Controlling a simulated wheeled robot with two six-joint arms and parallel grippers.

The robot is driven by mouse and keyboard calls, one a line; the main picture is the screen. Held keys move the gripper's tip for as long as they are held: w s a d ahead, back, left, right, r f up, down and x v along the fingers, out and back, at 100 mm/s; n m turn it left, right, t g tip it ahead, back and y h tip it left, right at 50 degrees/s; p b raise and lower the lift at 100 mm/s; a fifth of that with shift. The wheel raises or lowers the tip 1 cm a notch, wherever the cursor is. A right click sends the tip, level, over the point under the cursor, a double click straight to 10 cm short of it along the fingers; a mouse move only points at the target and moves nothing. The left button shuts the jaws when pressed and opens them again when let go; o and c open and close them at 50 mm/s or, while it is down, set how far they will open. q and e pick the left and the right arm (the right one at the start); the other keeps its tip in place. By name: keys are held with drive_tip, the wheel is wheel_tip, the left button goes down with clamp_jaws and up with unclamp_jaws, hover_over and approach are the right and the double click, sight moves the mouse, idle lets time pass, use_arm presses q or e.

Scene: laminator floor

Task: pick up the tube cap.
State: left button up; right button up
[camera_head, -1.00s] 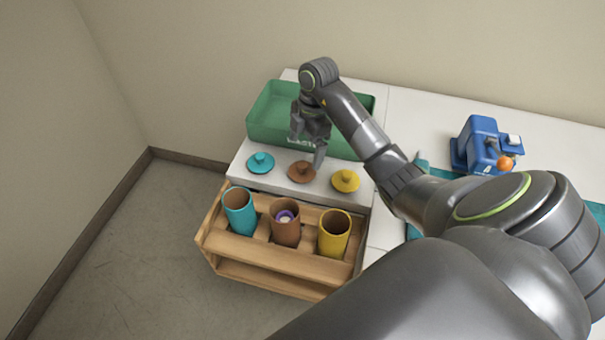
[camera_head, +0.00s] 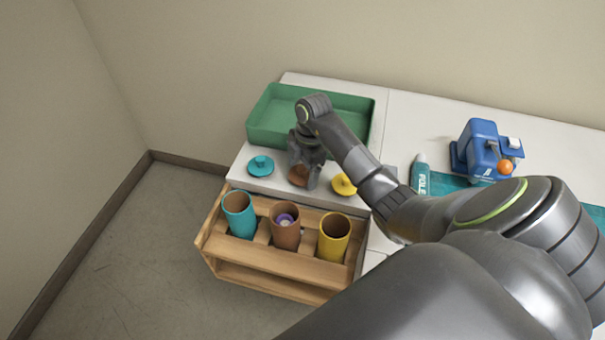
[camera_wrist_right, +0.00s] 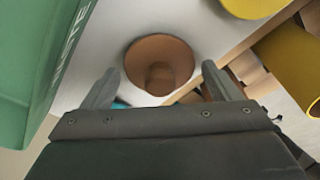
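Three knobbed tube caps stand in a row on the white table: a teal cap (camera_head: 261,166), a brown cap (camera_head: 297,177) and a yellow cap (camera_head: 343,185). My right gripper (camera_head: 304,180) is down over the brown cap and partly hides it. In the right wrist view the brown cap (camera_wrist_right: 158,64) lies just ahead of and between the two spread fingers of my right gripper (camera_wrist_right: 160,85). The fingers look open and apart from its knob. My left gripper is not in view.
A green tray (camera_head: 262,128) stands behind the caps. A wooden rack (camera_head: 270,259) in front holds teal, brown and yellow tubes; the brown tube (camera_head: 285,236) has something purple inside. A blue device (camera_head: 480,150) and a teal glue-like tube (camera_head: 420,178) are at right.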

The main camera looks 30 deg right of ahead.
drive_tip(key=c, duration=0.7)
drive_tip(key=shift+c, duration=0.2)
drive_tip(key=shift+r, duration=0.15)
